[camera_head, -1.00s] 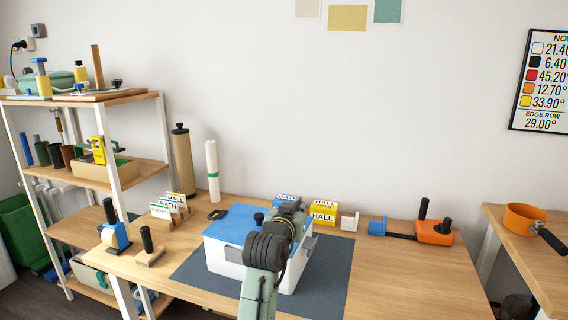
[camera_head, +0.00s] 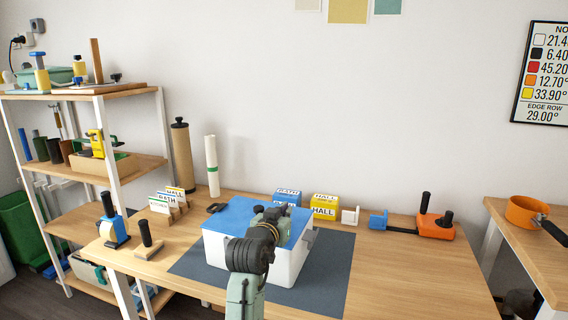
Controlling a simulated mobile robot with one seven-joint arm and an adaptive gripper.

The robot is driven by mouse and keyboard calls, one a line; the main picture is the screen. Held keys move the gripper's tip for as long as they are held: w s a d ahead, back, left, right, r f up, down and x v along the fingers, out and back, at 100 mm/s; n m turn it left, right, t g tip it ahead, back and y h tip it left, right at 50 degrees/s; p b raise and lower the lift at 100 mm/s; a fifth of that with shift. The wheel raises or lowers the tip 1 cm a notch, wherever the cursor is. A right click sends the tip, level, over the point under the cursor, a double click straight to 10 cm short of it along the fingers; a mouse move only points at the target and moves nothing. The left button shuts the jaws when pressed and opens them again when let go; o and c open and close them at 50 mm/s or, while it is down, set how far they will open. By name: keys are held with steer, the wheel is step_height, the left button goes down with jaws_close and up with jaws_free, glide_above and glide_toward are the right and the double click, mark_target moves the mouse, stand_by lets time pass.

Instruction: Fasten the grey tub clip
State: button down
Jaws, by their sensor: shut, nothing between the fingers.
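The tub (camera_head: 218,251) is a white box with a blue lid (camera_head: 233,212), standing on a dark grey mat on the table. A grey clip (camera_head: 309,237) shows at the upper right side of the tub, by the lid's edge. I cannot tell whether it is fastened. My arm reaches over the front of the tub and hides part of the lid and front wall. My gripper (camera_head: 284,211) is over the right part of the lid, left of the clip. It is shut and empty; its fingertips are mostly hidden behind my wrist.
Blue and yellow label boxes (camera_head: 325,206) and a white holder (camera_head: 351,215) stand behind the tub. An orange tool (camera_head: 436,228) lies to the right. Label cards (camera_head: 165,205), a blue dispenser (camera_head: 112,229) and a black-handled block (camera_head: 148,245) stand left. The table's right front is clear.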

stand_by(0.4)
steer(key=shift+w+a+f+b, duration=0.2)
steer(key=shift+a+f+b, duration=0.1)
steer(key=shift+a+f, duration=0.25)
steer(key=shift+w+a+f+b, duration=0.2)
steer(key=shift+a+f+b, duration=0.1)
steer(key=shift+a, duration=0.35)
steer(key=shift+s+a+f, duration=0.15)
steer(key=shift+s, duration=0.25)
steer(key=shift+s+a+f, duration=0.1)
steer(key=shift+s+a, duration=0.05)
steer(key=shift+s, duration=0.7)
steer(key=shift+s+a, duration=0.2)
steer(key=shift+s, duration=0.65)
steer(key=shift+s+a+f, duration=0.1)
steer(key=shift+s+a, duration=0.05)
steer(key=shift+s, duration=0.7)
steer(key=v, duration=1.2)
steer(key=shift+r, duration=0.35)
